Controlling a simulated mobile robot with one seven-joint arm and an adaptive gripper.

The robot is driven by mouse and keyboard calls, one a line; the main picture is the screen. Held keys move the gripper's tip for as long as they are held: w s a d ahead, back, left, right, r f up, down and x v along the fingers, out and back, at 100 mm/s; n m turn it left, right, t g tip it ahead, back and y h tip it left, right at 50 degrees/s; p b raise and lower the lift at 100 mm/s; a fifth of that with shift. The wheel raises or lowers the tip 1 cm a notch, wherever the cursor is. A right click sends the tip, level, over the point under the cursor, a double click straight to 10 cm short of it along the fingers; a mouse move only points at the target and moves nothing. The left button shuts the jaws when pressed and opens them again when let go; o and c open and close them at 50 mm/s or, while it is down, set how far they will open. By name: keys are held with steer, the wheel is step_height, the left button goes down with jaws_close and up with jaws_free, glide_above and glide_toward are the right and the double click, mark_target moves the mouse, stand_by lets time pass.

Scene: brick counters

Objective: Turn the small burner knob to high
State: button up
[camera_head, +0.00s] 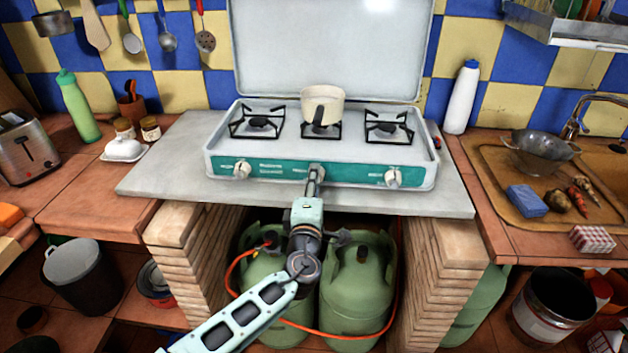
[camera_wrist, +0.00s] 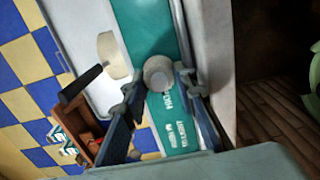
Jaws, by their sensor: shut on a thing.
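The stove (camera_head: 222,145) is a white three-burner hob with a raised lid and a teal front panel. Its middle knob (camera_wrist: 158,73) is pale and round, and sits between my fingertips in the wrist view. My gripper (camera_head: 315,172) reaches up to the panel's middle and hides most of that knob in the head view. In the wrist view my gripper (camera_wrist: 157,86) is shut on the knob, one finger on each side. I cannot read the knob's setting. The left knob (camera_head: 242,170) and right knob (camera_head: 393,177) are clear of my gripper.
A cream pot (camera_head: 323,103) stands on the middle burner, its dark handle pointing forward above my gripper. Green gas bottles (camera_head: 355,290) with an orange hose (camera_head: 232,270) stand below the counter, between brick pillars (camera_head: 440,270). The grey slab (camera_head: 175,165) beside the stove is bare.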

steer(key=shift+r, duration=0.1)
steer(key=o, duration=1.1)
steer(key=shift+f, duration=0.2)
